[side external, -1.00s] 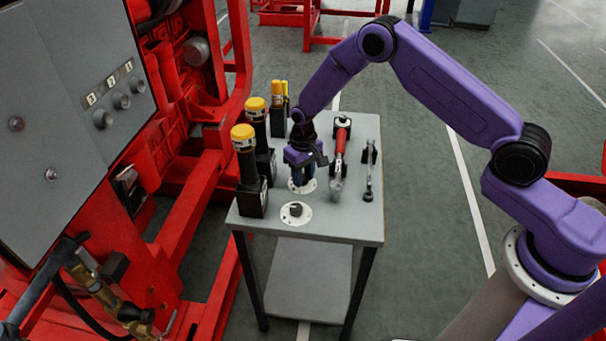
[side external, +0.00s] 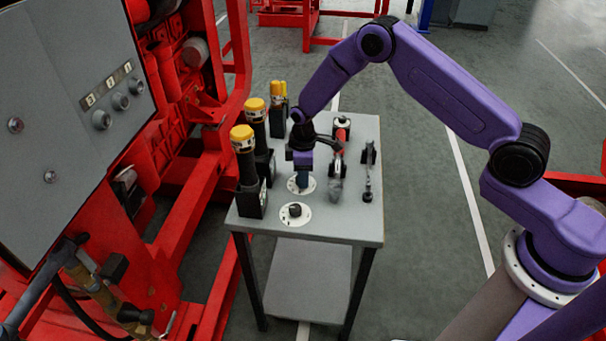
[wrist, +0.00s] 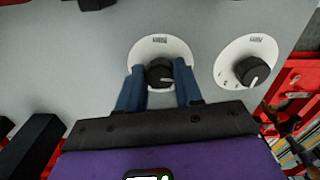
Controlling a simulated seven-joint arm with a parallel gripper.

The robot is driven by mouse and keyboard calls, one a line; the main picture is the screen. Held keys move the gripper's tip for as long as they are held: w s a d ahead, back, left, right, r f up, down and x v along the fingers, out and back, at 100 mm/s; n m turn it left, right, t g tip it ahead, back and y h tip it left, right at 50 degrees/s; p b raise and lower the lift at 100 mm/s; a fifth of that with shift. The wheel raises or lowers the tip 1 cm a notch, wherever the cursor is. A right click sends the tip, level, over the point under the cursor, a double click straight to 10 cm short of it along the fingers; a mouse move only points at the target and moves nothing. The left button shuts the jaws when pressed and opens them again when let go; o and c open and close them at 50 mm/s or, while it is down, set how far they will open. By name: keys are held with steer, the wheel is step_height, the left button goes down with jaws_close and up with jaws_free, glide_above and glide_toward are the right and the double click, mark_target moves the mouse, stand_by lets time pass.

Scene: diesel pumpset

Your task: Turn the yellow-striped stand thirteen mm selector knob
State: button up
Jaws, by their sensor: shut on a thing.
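My gripper (wrist: 160,88) has its two blue fingers on either side of a black selector knob (wrist: 159,73) and is shut on it. This knob sits on a white round dial plate (wrist: 160,43) with small markings too blurred to read. In the side view my gripper (side external: 302,178) points down at the same dial plate (side external: 293,187), and the knob there is hidden by the fingers. A second black knob (wrist: 252,70) with a white pointer line sits on its own dial plate (wrist: 226,66). It also shows in the side view (side external: 295,209). I cannot make out yellow stripes.
The grey table (side external: 335,222) holds black stands with yellow-capped cylinders (side external: 246,160) close on the left. A red-handled tool (side external: 340,145) and a slim grey tool (side external: 368,172) lie on the right. The red pumpset frame (side external: 205,170) stands beside the table.

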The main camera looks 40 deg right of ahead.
steer(key=shift+n, duration=0.6)
steer(key=o, duration=1)
steer(key=shift+o, duration=0.2)
step_height(320, 180, up, 18)
steer(key=shift+f, duration=0.25)
